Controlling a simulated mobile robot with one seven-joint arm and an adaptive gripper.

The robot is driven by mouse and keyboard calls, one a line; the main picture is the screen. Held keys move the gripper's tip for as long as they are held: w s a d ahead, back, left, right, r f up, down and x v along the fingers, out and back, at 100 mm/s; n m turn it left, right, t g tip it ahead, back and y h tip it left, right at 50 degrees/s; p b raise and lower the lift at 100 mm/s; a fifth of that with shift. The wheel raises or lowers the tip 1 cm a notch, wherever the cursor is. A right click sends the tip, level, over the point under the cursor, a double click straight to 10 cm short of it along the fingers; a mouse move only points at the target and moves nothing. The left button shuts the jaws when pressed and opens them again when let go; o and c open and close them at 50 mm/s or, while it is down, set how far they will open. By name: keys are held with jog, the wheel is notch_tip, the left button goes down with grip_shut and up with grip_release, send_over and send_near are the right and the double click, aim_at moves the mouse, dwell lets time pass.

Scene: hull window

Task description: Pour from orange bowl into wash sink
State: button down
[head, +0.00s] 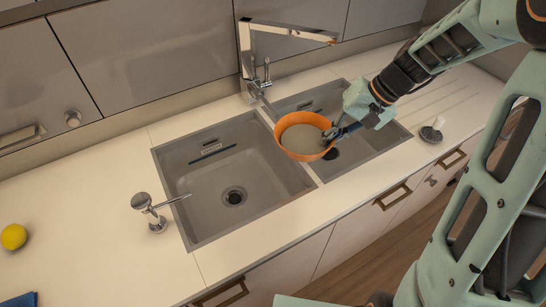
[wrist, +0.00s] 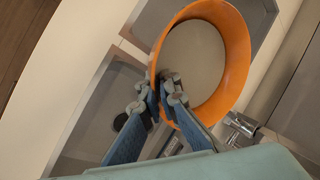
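The orange bowl (head: 305,152) hangs above the divider between the two sink basins in the head view. It holds a flat grey-beige content and looks close to level. My gripper (head: 334,134) is shut on the bowl's right rim. In the wrist view the gripper fingers (wrist: 165,98) pinch the near wall of the bowl (wrist: 238,55). The wash sink is a grey double basin set in the counter; its larger left basin (head: 215,180) has a round drain and appears empty. The smaller right basin (head: 385,137) lies partly hidden under the bowl and gripper.
A chrome faucet (head: 247,60) stands behind the sink, its spout reaching right above the right basin. A soap dispenser (head: 148,212) stands left of the left basin. A yellow lemon-like fruit (head: 13,237) and blue cloth (head: 20,300) lie far left. A small glass item (head: 432,132) sits right.

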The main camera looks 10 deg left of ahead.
aim_at(281, 143)
jog(key=shift+n, duration=0.4)
jog(key=s+a+b, duration=0.1)
jog(key=a+b, duration=0.1)
jog(key=a, duration=0.2)
jog(key=s+a+b, duration=0.2)
jog(key=a, duration=0.2)
jog(key=s+a+b, duration=0.1)
jog(key=a+b, duration=0.2)
jog(key=a, duration=0.1)
jog(key=shift+s+f, duration=0.15)
jog(key=shift+s, duration=0.15)
jog(key=shift+s+a, duration=0.2)
jog(key=shift+a, duration=0.2)
notch_tip(281, 143, down, 5)
jog(key=b, duration=0.4)
jog(key=shift+r, duration=0.25)
dwell(0.7)
jog(key=shift+r+p, duration=0.25)
jog(key=shift+p, duration=0.6)
jog(key=shift+d+r+g+h+p, duration=0.1)
jog(key=shift+r+g+h+p, duration=0.7)
jog(key=shift+p, duration=2.4)
